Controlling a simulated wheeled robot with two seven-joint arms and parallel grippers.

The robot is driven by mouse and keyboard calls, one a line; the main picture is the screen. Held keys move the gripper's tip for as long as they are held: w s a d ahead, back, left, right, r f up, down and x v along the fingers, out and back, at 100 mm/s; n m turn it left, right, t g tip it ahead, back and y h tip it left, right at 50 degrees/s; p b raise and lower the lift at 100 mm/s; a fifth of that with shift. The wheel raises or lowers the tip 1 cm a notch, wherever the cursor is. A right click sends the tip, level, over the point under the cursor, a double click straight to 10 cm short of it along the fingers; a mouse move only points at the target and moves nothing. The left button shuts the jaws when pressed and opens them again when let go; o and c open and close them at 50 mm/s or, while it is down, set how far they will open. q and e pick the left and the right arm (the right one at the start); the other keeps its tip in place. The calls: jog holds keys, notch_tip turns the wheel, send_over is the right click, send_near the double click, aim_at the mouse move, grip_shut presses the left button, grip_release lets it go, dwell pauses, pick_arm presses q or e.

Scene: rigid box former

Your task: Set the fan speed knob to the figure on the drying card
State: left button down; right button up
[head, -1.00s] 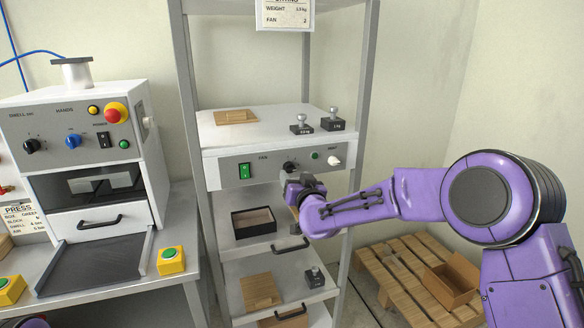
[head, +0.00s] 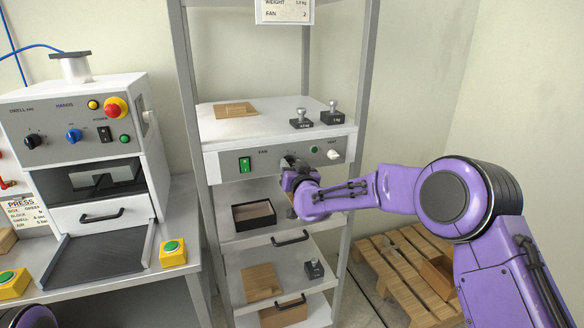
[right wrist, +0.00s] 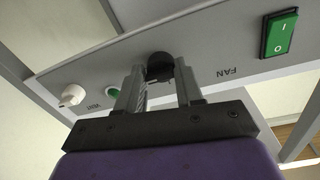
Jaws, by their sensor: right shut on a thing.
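The black fan speed knob (right wrist: 160,66) sits on the grey front panel, beside the word FAN. In the right wrist view it is between the fingertips of my right gripper (right wrist: 159,80), which is shut on it. In the head view the right gripper (head: 288,166) covers most of the knob, so its pointer setting cannot be read. The drying card (head: 285,10) hangs at the top, partly cut off, and reads FAN 2 below a weight line. My left gripper is not in view; a purple part of mine shows at the bottom left corner.
A green rocker switch (head: 244,164) is left of the knob; a white vent knob (head: 333,154) is to the right. Weights (head: 301,119) and a brown board (head: 236,110) lie on top. An open black box (head: 254,216) is on the shelf below.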

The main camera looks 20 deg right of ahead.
jog(key=shift+f+n+b, duration=0.15)
jog(key=shift+n+b, duration=1.5)
jog(key=shift+n, duration=2.65)
jog(key=shift+y, duration=0.3)
jog(key=o, duration=1)
jog(key=shift+a, duration=0.1)
jog(key=s+b, duration=0.1)
jog(key=s, duration=0.4)
jog(key=s+b, duration=0.2)
jog(key=s, duration=0.3)
jog(key=shift+s+f, duration=0.2)
jog(key=shift+s, duration=0.05)
